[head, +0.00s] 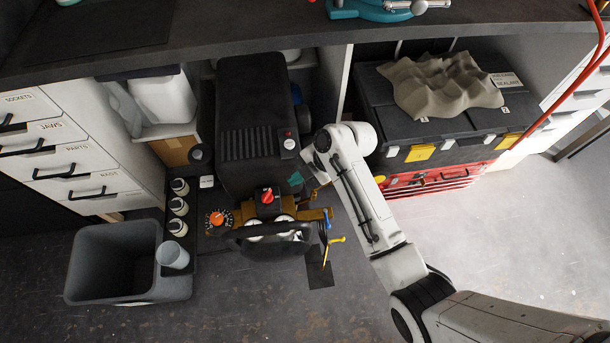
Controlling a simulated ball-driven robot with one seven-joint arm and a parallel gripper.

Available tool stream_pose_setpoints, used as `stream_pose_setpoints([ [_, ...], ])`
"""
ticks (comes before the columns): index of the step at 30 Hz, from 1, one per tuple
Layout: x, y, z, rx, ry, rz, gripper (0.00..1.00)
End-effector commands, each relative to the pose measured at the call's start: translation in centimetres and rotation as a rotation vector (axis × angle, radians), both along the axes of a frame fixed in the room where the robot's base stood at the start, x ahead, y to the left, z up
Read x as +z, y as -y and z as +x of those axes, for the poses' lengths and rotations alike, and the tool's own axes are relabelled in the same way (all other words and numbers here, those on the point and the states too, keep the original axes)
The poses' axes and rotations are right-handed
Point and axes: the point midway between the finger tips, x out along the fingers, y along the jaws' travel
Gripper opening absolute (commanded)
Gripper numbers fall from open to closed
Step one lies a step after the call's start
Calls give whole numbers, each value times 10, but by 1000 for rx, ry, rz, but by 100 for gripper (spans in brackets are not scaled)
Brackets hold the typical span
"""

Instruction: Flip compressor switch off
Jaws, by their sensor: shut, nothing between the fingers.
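The black compressor (240,118) stands in the open bay under the bench. A small light-coloured fitting with a red top (289,138) sits on the right of its housing. My gripper (314,190) is at the compressor's front right side, right of the red knob. It is shut and empty, and its fingertips are small and partly lost among the fittings.
A grey bin (88,262) with a cup (173,255) at its rim stands at left, beside several small bottles (178,207). Black cases (447,135) and a red toolbox (432,182) are at right. The bench edge (300,35) overhangs. Floor at right is clear.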

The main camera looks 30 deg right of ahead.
Motion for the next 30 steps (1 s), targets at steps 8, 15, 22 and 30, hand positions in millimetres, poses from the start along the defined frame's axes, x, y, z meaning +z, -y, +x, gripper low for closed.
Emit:
stream_pose_setpoints([
  [8, 2, -4, 0, 4, -2, 0, 0],
  [15, 2, -4, -3, 16, -1, 2, 0],
  [22, 10, 1, -29, 123, 8, 4, 0],
  [30, 19, 8, -46, 182, 11, -2, 0],
])
